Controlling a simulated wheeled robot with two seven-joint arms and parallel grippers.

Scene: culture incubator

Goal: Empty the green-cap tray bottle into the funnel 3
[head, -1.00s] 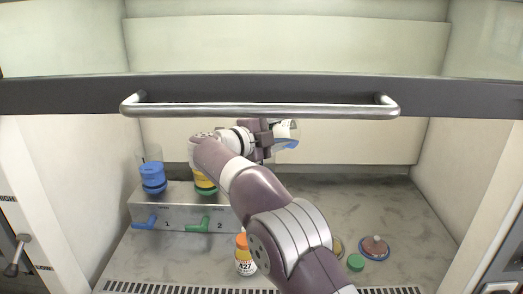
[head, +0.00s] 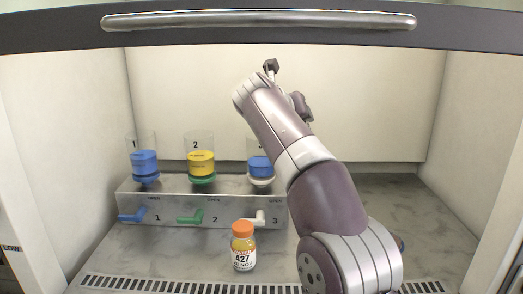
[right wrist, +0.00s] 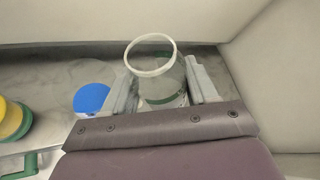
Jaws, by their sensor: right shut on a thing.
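My right gripper (right wrist: 160,76) is shut on a clear bottle (right wrist: 165,92), seen in the right wrist view. The bottle has an open round mouth, no cap and a green band low down. In the head view my right arm hides the bottle, and only parts of the gripper (head: 283,85) show, high above the rack. Funnel 3 (head: 261,167), with a blue body and clear rim, stands at the rack's right end, partly behind my arm. In the right wrist view a blue disc (right wrist: 92,98), seemingly funnel 3, lies left of the bottle. My left gripper is not in view.
The metal rack (head: 183,212) also holds blue funnel 1 (head: 145,164) and yellow funnel 2 (head: 201,163), with coloured valve handles in front. An orange-capped bottle (head: 243,248) stands before it. The cabinet sash (head: 260,40) crosses the top. My arm covers much of the right floor.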

